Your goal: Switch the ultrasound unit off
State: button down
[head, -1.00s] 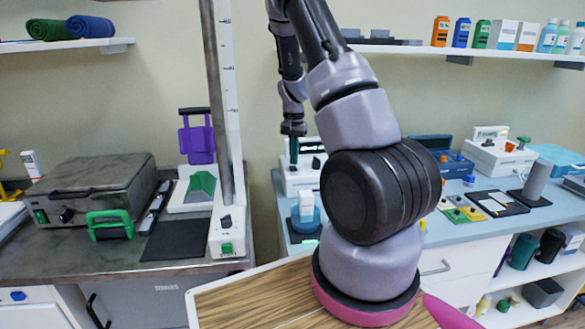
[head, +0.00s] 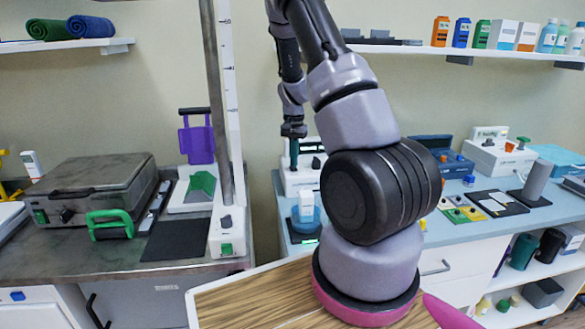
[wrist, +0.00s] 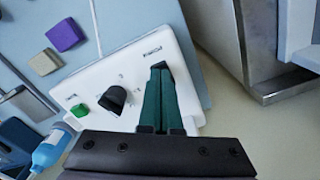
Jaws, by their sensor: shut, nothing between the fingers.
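A white unit (wrist: 118,85) fills the middle of the wrist view. It has a black knob (wrist: 113,98), a green button (wrist: 79,110) and a label that seems to read POWER near its upper edge. My gripper (wrist: 160,68) is shut and empty, its dark green fingers over the panel with the tips just beside that label. The fingers hide part of the panel, so I see no switch there. I cannot tell whether the tips touch. In the head view the unit (head: 296,182) stands on the blue counter below my gripper (head: 293,166). No ultrasound name is readable.
A white cup-like item in a blue holder (head: 306,213) stands in front of the unit. A metal-edged bench (head: 190,266) is left, across a gap.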

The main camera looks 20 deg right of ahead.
jog(key=shift+f, duration=0.6)
dwell(0.3)
jog(key=shift+r, duration=3.5)
